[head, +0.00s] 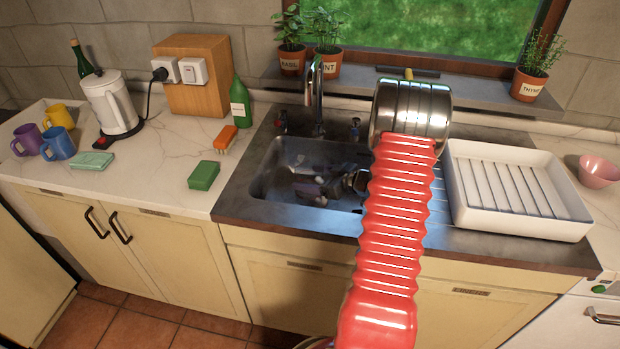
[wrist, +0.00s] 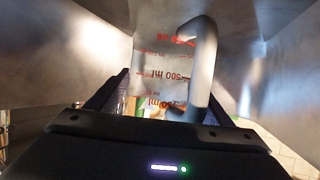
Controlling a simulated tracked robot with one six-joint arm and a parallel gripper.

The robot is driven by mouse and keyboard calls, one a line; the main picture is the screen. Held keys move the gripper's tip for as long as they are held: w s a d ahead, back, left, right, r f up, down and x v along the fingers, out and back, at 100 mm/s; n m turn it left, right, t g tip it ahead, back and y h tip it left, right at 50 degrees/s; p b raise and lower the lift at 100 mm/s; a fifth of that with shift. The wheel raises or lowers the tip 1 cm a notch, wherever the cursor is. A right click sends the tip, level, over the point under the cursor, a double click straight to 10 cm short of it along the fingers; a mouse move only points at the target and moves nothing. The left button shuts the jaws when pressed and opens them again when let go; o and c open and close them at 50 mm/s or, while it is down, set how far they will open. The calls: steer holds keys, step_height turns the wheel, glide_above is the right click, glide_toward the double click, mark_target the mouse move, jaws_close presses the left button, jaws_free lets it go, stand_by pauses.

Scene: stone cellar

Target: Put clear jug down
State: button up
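The clear jug (wrist: 165,62) fills the middle of the wrist view. It has red volume marks, and its pale handle (wrist: 203,65) faces my wrist. My gripper (wrist: 158,100) has its dark fingers on both sides of the jug and appears shut on it.
A white drying tray (head: 535,222) stands right of the sink, empty, with a pink bowl (head: 600,170) beyond it. The faucet (head: 315,95) rises behind the basin. A green sponge (head: 203,175), brush (head: 226,138), green bottle (head: 240,103), kettle (head: 110,103) and mugs (head: 57,143) stand left.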

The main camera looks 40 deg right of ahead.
steer(key=o, duration=0.4)
steer(key=shift+o, duration=0.2)
steer(key=shift+r, duration=0.15)
steer(key=v, duration=0.7)
steer(key=shift+s, duration=0.25)
stand_by(0.4)
